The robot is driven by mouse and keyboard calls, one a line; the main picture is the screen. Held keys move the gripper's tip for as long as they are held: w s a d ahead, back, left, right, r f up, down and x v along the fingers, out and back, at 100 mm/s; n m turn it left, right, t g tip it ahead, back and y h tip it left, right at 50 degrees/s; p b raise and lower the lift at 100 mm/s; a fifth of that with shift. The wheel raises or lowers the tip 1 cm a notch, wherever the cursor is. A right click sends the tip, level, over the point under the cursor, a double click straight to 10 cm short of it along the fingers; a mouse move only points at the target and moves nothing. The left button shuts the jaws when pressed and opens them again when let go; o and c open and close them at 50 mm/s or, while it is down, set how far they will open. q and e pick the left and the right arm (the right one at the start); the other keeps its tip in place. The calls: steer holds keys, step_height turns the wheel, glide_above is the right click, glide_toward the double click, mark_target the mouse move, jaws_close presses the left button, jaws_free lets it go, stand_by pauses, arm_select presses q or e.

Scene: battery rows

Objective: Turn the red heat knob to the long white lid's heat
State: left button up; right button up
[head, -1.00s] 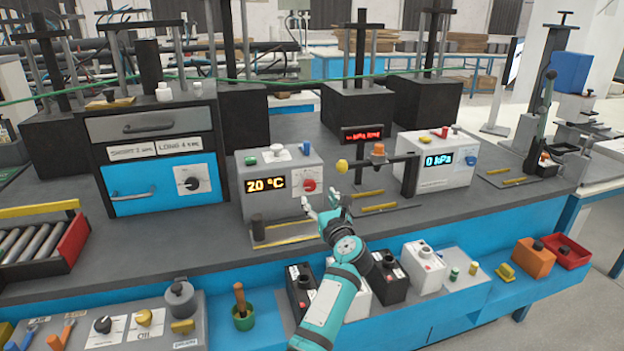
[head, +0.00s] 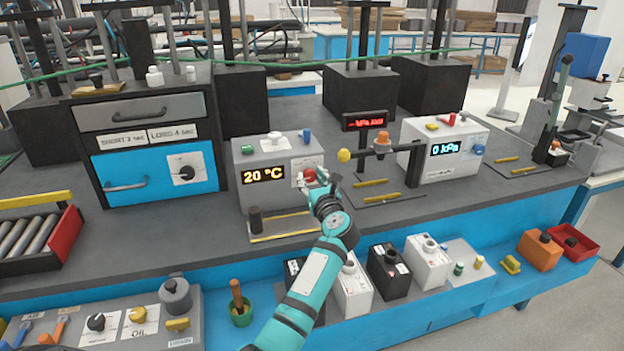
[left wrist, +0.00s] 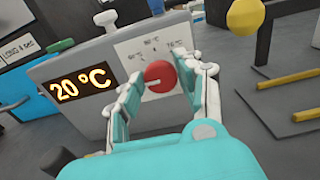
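The red heat knob (head: 309,175) is on the front of a grey heater box (head: 262,208) whose display (head: 263,176) reads 20 °C. A long white lid cannot be made out for certain; a small white cap (head: 274,138) is on top of the heater box between green and blue ones. My right gripper is not in view.
A yellow ball (head: 344,156) on a stand is right of the knob. A white 0 kPa box (head: 440,165) stands farther right. A drawer cabinet (head: 187,148) with short and long time labels stands left. Batteries (head: 388,272) line the front shelf.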

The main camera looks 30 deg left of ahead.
arm_select(q)
steer(key=c, duration=0.5)
steer(key=shift+r+m+p, duration=0.1)
steer(key=shift+m+p, duration=0.65)
steer(key=shift+m, duration=0.05)
steer(key=m+p, duration=0.3)
steer(key=m, duration=0.1)
steer(key=shift+d+r, duration=0.1)
steer(key=shift+w+m+p, duration=0.1)
steer(key=shift+m+p, duration=1.1)
steer(key=shift+m, duration=0.5)
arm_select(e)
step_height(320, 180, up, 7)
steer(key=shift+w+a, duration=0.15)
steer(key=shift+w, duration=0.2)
arm_select(q)
steer(key=shift+f, duration=0.2)
steer(key=o, duration=1.1)
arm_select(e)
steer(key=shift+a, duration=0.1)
